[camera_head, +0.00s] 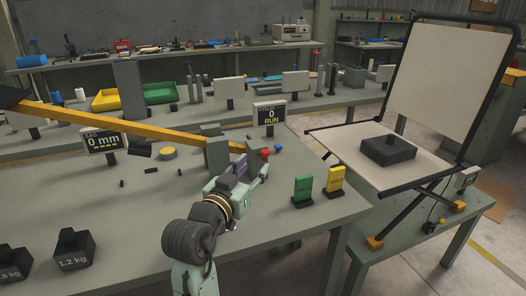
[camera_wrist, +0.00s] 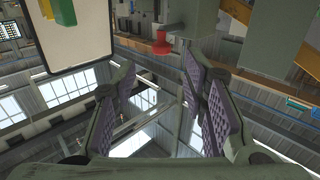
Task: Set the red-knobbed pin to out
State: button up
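The red-knobbed pin (camera_head: 265,152) is on the grey block (camera_head: 254,145) at the right end of the yellow beam. In the head view its red knob shows just beyond my gripper (camera_head: 253,167). In the wrist view the red knob (camera_wrist: 162,46) is on a short stem at the top centre, past the fingertips and apart from them. My gripper (camera_wrist: 170,85) is open, with its purple pads spread and nothing between them. How far the pin stands out of its block is hard to tell.
Green (camera_head: 303,190) and yellow (camera_head: 336,181) tags stand to the right. The yellow beam (camera_head: 130,122) crosses the bench. A lounger (camera_head: 440,85) with a dark block (camera_head: 388,150) stands at right.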

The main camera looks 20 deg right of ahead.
aim_at(264, 155)
jog(key=p+x, duration=0.1)
jog(key=x, duration=0.6)
jog(key=shift+w+d, duration=0.1)
jog(key=shift+w, duration=0.1)
jog(key=shift+c, duration=0.4)
grip_shut()
jog(key=shift+f, duration=0.1)
